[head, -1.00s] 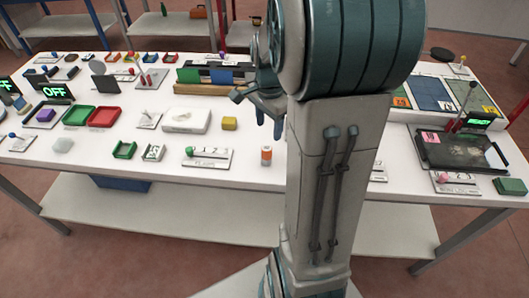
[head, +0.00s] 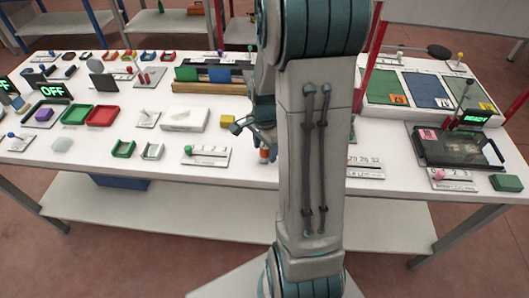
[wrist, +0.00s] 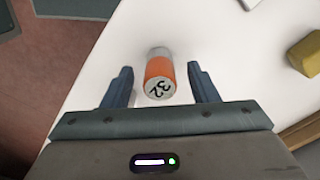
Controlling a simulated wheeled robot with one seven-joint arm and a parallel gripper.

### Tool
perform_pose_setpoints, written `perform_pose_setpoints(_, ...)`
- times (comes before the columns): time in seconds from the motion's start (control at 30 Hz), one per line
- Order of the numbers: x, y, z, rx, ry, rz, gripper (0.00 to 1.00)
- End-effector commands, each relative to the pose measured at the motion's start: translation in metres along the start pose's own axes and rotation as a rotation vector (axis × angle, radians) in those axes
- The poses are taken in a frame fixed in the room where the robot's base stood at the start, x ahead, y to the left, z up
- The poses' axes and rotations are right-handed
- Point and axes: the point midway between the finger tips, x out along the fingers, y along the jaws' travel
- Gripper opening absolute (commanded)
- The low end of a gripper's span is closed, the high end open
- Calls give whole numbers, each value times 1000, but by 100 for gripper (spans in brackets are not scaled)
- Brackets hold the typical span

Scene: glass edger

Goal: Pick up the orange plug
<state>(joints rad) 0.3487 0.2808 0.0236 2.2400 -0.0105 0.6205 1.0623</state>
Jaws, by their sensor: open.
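The orange plug (wrist: 160,70) is a short upright cylinder with an orange band and a pale top marked "32". In the wrist view it stands on the white table between the two fingers of my open gripper (wrist: 160,88), with a gap on each side. In the head view only a bit of the plug (head: 264,156) shows near the table's front edge, just below my gripper (head: 262,138). My arm hides part of the area around it.
A yellow block (head: 227,121) stands close by on the left, and a slider panel marked with numbers (head: 206,156) lies left of the plug. The white table (head: 100,178) has a bare strip along its front edge. A green block (head: 506,183) sits at the far right.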

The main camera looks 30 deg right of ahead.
Motion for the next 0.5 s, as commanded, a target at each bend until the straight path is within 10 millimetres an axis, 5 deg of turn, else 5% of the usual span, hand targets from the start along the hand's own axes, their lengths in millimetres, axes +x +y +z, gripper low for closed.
perform_pose_setpoints(0.03,0,0,0,0,0,0,54)
perform_pose_setpoints(0.23,0,0,0,0,0,0,0)
perform_pose_setpoints(0.5,-1,0,0,0,1,-1,0)
